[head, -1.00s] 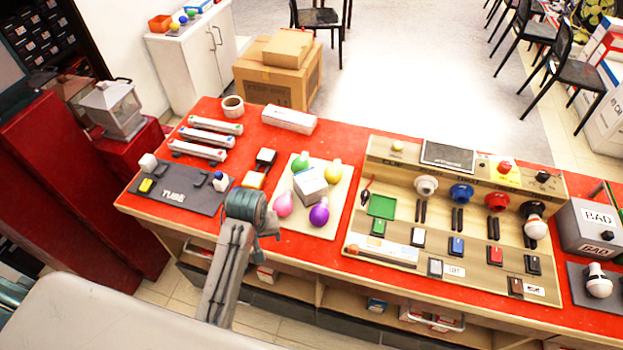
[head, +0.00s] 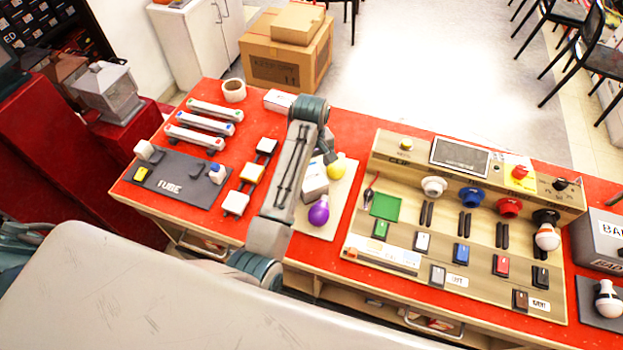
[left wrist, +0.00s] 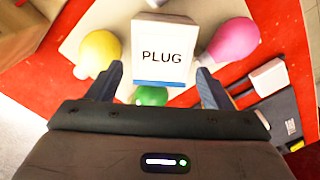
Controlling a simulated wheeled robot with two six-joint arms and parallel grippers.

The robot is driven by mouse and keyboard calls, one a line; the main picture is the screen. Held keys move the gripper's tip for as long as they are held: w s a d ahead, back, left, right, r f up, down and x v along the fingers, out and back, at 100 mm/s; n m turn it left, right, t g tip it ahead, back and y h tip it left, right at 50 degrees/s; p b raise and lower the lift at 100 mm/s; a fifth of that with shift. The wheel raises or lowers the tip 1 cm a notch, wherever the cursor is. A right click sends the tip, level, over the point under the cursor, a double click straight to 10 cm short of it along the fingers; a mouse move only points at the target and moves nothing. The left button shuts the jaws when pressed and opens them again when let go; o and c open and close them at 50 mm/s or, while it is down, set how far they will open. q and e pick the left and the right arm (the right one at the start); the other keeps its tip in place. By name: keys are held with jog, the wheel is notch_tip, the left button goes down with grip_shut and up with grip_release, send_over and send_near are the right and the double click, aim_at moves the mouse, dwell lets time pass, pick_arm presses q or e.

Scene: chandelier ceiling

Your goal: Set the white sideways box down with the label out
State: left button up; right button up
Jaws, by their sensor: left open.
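The white box (left wrist: 165,50) lies on a pale board (left wrist: 85,20) among light bulbs. In the left wrist view it shows a PLUG label, upright to that camera, with a blue band along its lower edge. In the head view the box (head: 314,180) is partly hidden by my left arm. My left gripper (left wrist: 157,80) is open, its fingers on either side of the box's near end, with gaps between. In the head view the left gripper (head: 328,150) is over the board, partly hidden by its wrist. My right gripper is not in view.
A yellow bulb (left wrist: 98,52), a pink bulb (left wrist: 233,40) and a green bulb (left wrist: 151,95) lie close around the box. A purple bulb (head: 318,211) is near it too. A wooden switch panel (head: 410,215) stands right; a TUBE mat (head: 180,183) lies left.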

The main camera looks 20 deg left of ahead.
aim_at(310, 179)
pick_arm(q)
jog(key=shift+s+a+f, duration=0.1)
jog(key=shift+s+f, duration=0.1)
jog(key=shift+f, duration=0.6)
jog(key=shift+w+f+p, duration=0.1)
jog(key=shift+f+p, duration=0.2)
jog(key=shift+p, duration=0.05)
notch_tip(310, 179, down, 4)
jog(key=shift+f+p, duration=0.15)
jog(key=shift+p, duration=1.05)
jog(key=shift+f, duration=0.45)
jog(key=shift+w, duration=0.1)
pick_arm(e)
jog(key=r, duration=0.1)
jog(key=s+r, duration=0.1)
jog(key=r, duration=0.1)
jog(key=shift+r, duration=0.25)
pick_arm(q)
jog(key=c, duration=0.7)
jog(key=shift+c, duration=0.3)
jog(key=shift+r, duration=0.1)
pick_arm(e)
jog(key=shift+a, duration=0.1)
